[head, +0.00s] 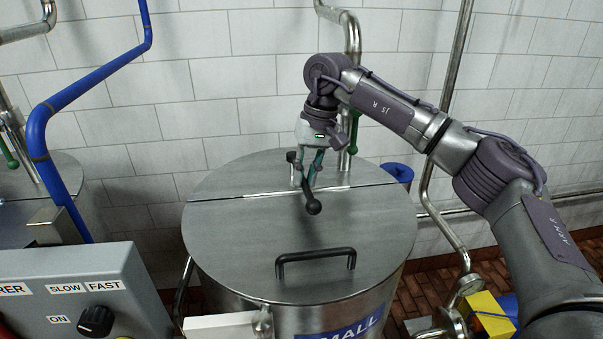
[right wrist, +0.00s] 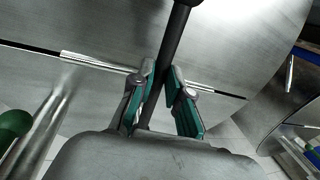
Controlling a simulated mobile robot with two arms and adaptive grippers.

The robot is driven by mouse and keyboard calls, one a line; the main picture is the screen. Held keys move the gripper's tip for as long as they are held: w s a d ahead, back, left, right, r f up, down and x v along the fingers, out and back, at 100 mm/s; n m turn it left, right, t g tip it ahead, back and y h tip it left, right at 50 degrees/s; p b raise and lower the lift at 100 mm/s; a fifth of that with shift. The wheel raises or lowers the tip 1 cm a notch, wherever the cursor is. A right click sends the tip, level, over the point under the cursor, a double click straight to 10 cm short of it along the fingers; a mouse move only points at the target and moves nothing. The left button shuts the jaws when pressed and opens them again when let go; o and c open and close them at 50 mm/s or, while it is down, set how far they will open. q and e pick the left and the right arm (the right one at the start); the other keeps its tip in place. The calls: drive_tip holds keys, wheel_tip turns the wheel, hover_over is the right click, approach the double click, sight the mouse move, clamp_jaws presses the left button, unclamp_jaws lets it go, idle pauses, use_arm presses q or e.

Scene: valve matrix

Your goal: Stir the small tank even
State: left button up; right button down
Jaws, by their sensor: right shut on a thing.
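The small tank is a round steel vessel with a blue label reading "MALL" (head: 352,331), its first letter hidden. Its steel lid (head: 235,237) is down and has a black bar handle (head: 315,257) at the front. A black lever with ball ends (head: 313,207) stands over the lid's seam. My right gripper (head: 310,178) is shut on this lever from above. In the right wrist view the green-padded fingers (right wrist: 163,85) sit on both sides of the black rod (right wrist: 177,40). My left gripper is not in view.
A grey control box (head: 60,295) at front left has a black knob (head: 96,321) and the words "SLOW FAST" and "ON". A blue pipe (head: 95,90) and another tank (head: 50,185) are at left. Steel pipes run behind and right. A yellow block (head: 485,313) is low at right.

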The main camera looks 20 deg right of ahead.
drive_tip(key=shift+r, duration=0.1)
idle(0.4)
drive_tip(key=c, duration=1.1)
unclamp_jaws()
drive_tip(key=shift+d, duration=0.2)
drive_tip(key=shift+c, duration=0.2)
wheel_tip(320, 180, up, 12)
drive_tip(key=d, duration=0.2)
drive_tip(key=shift+d, duration=0.15)
drive_tip(key=shift+s, duration=0.1)
